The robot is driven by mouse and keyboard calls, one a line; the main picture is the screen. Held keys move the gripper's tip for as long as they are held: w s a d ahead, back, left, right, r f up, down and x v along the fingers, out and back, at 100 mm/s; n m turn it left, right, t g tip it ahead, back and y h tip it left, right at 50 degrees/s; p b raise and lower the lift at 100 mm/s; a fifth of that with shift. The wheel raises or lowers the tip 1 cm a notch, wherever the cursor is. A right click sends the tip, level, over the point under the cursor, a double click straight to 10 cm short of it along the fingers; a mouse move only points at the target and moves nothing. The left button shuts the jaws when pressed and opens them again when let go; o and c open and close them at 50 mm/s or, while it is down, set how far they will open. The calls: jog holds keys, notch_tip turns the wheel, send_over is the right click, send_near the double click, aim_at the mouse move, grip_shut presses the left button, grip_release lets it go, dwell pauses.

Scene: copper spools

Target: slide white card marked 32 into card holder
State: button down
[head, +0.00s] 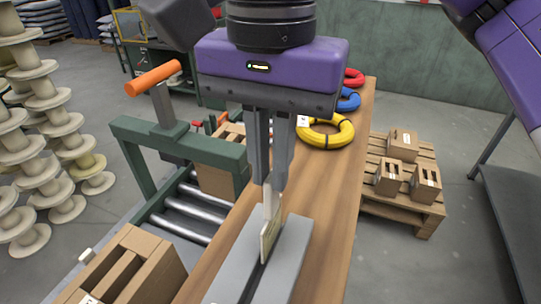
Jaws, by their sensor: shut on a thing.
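My gripper (270,186) is at the middle of the head view, pointing down, with its fingers shut on a thin white card (271,205). The card stands upright on edge. The card holder is a long grey block (286,260) with a dark slot along it, lying on the wooden bench below my gripper. A cream-coloured upright card (270,238) is at the holder's slot, just under and overlapping the held card in view. I cannot tell whether the two are separate pieces. No number is readable on the card.
Yellow (326,132), blue (349,100) and red (354,77) coils lie farther back on the wooden bench (340,185). A green frame with an orange handle (153,78) stands over a roller conveyor (187,215) at left. Cartons sit on a pallet (372,180) at right.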

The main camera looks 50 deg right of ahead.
jog(key=c, duration=1.4)
grip_release()
jog(key=shift+c, duration=0.2)
notch_tip(320, 180, up, 8)
jog(key=shift+f, duration=0.1)
